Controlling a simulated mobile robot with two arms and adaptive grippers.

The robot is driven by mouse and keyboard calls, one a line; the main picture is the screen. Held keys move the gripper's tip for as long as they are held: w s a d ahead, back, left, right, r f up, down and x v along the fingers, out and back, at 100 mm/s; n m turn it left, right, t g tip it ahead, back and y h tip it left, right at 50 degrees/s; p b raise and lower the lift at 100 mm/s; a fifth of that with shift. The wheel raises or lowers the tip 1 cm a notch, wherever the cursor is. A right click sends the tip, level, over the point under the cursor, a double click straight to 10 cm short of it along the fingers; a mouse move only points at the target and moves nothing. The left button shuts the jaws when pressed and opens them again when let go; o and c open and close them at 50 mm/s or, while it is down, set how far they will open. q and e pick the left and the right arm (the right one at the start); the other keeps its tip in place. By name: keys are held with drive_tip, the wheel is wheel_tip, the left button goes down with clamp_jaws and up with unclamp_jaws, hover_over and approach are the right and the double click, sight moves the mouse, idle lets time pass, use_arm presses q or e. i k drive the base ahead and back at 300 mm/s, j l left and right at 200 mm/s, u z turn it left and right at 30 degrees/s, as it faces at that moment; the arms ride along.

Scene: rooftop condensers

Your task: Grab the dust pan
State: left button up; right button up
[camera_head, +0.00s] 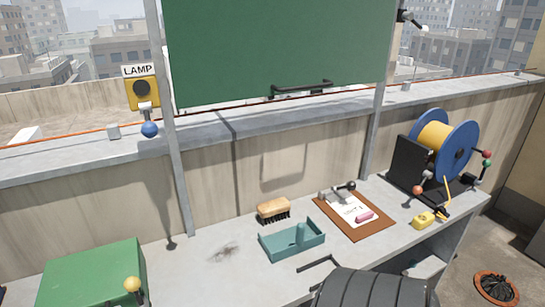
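The teal dust pan (306,251) lies on the grey worktop in the middle of the view, a shallow open pan with an upright rounded teal part in it. A brush (273,209) with a wooden back and dark bristles sits just behind it, bristles down. A dark smudge of dust (222,252) is on the worktop to the left of the pan.
A brown clipboard (376,223) with paper and a pink block lies right of the pan. A blue-and-yellow reel (457,150) stands farther right. A green box (92,270) is at left.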

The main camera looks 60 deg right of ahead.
sight(281, 244)
drive_tip(key=z, duration=2.1)
drive_tip(key=k+j+z, duration=0.3)
drive_tip(key=j, duration=0.1)
